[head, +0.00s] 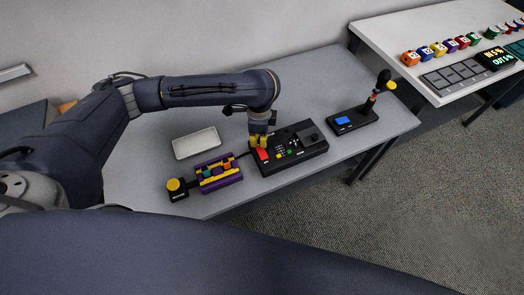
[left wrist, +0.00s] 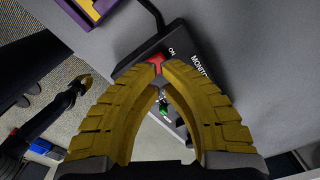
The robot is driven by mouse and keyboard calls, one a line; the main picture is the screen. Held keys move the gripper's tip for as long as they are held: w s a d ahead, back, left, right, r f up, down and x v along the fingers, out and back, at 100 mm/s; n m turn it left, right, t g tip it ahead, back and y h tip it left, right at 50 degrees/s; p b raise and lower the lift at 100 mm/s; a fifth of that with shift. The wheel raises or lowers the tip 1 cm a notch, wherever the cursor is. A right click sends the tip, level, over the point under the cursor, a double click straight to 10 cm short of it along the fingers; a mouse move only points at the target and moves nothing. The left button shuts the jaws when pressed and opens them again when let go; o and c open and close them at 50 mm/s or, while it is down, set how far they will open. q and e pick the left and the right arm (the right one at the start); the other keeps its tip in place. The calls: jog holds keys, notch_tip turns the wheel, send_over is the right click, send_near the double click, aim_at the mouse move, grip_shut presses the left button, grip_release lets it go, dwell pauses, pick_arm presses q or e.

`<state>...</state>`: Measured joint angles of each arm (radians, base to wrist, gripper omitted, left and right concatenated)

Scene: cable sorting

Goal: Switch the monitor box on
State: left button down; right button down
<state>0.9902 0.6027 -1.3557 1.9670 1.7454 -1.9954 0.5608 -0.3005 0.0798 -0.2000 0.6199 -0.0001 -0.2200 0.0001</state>
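The monitor box (head: 312,137) is a black unit on the grey table, with a red switch (head: 262,155), small coloured buttons and a dark dial area. My left gripper (head: 258,145) points down over its left end, at the red switch. In the left wrist view, the yellow fingertips (left wrist: 159,76) meet with nothing seen between them. The red switch (left wrist: 155,60) shows just beyond the tips, beside the "ON" label; contact cannot be told. A dark arm with a yellow-tipped end (left wrist: 84,82), seemingly my right gripper, shows there at left, too small to read its state.
A purple and yellow box (head: 218,180) with coloured pieces and a yellow button on a black base (head: 177,189) stand left of the monitor box. A white tray (head: 196,143) lies behind them. A black stand with a blue screen (head: 344,121) is right. A second table (head: 375,27) stands beyond.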

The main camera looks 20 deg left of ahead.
aim_at(260, 148)
pick_arm(q)
jog(key=shift+f, duration=1.95)
dwell(1.6)
jog(key=shift+r, duration=3.5)
